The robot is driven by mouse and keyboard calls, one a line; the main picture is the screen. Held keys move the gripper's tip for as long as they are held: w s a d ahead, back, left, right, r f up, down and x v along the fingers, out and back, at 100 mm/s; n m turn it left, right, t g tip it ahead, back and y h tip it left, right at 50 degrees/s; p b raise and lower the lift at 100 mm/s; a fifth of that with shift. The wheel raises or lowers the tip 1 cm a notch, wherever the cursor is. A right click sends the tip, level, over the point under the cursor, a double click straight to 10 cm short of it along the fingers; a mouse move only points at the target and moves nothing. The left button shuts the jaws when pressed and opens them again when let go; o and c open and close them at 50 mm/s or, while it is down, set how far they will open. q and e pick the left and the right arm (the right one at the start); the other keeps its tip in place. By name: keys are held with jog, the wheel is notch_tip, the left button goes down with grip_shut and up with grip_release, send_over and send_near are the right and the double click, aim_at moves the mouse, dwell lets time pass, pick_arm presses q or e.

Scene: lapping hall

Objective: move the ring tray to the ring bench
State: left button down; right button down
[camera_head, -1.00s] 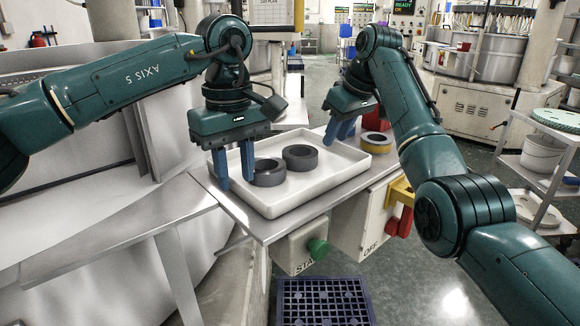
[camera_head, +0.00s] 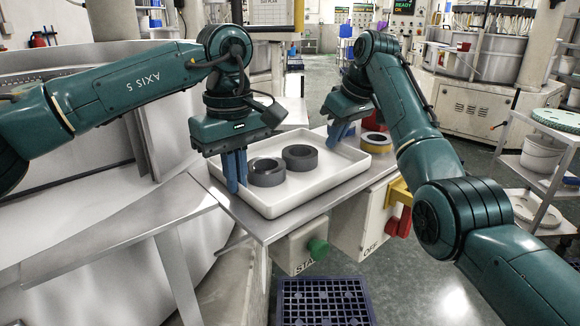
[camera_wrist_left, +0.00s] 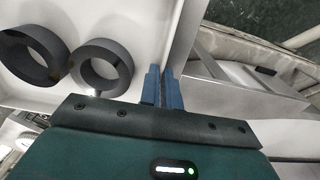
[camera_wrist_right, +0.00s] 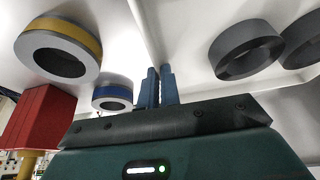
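The ring tray (camera_head: 268,207) is a white, low-walled tray on a metal shelf, with two dark rings (camera_head: 267,172) (camera_head: 300,157) in it. My left gripper (camera_head: 236,190) has its fingers close together at the tray's left wall; the left wrist view shows the fingers (camera_wrist_left: 161,88) on either side of the wall. My right gripper (camera_head: 340,135) is at the far right wall, and in the right wrist view its fingers (camera_wrist_right: 157,88) are close together with the wall between them. The tray sits level. I cannot tell which surface is the ring bench.
A yellow-banded ring (camera_head: 376,142) lies on the shelf beyond the tray; a blue-banded ring (camera_wrist_right: 112,96) shows in the right wrist view. Green (camera_head: 318,249) and red (camera_head: 399,222) buttons are on boxes at the shelf front. A cart (camera_head: 532,170) stands right; open floor lies between.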

pick_arm(q)
jog(key=shift+r, duration=0.1)
pick_arm(e)
jog(key=shift+r, duration=0.1)
